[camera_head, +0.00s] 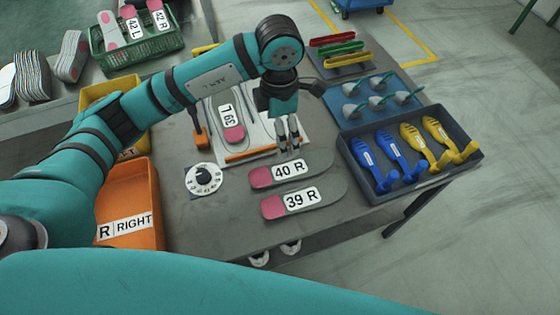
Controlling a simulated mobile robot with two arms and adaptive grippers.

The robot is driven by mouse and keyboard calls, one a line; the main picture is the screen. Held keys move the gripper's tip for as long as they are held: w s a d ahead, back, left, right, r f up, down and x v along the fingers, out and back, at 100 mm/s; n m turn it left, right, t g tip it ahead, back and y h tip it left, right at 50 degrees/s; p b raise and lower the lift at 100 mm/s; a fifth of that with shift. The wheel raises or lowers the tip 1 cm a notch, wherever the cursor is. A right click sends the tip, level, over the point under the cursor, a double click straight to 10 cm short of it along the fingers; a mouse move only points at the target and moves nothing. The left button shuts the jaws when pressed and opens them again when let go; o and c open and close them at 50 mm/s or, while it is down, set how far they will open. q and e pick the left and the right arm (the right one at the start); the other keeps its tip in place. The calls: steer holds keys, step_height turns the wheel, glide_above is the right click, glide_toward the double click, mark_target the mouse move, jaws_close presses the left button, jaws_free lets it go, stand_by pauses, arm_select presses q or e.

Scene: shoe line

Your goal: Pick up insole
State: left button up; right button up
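Two grey insoles with pink heels lie on the grey table: one labelled 40 R (318,166) and, nearer to me, one labelled 39 R (328,190). A third insole labelled 39 L (236,112) lies on a white board (262,131) with an orange front edge. My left gripper (289,150) points down by the board's right side, just behind the 40 R insole. Its two fingers show close together with nothing visible between them; how far they are apart is unclear. My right gripper is not in view.
A dark tray (401,196) with blue and yellow shoe forms stands at right. Behind it is a blue board (408,111) with several pegs. An orange bin (150,185) marked RIGHT is at left. A dial (204,179) lies on the table. A green crate (140,52) holds more insoles.

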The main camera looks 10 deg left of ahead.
arm_select(q)
step_height(320, 180, down, 5)
steer(key=s+p, duration=0.1)
glide_above(280, 173)
step_height(280, 173, down, 5)
steer(key=shift+a+r+p, duration=0.1)
steer(key=shift+p, duration=0.2)
steer(key=shift+s+f, duration=0.1)
steer(key=shift+f, duration=0.3)
step_height(280, 173, down, 4)
steer(key=shift+f+p, duration=0.25)
steer(key=shift+p, duration=0.5)
steer(key=shift+f, duration=0.2)
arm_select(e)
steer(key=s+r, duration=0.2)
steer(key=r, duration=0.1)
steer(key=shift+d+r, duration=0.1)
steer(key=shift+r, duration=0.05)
arm_select(q)
steer(key=shift+c, duration=0.5)
steer(key=c, duration=1.1)
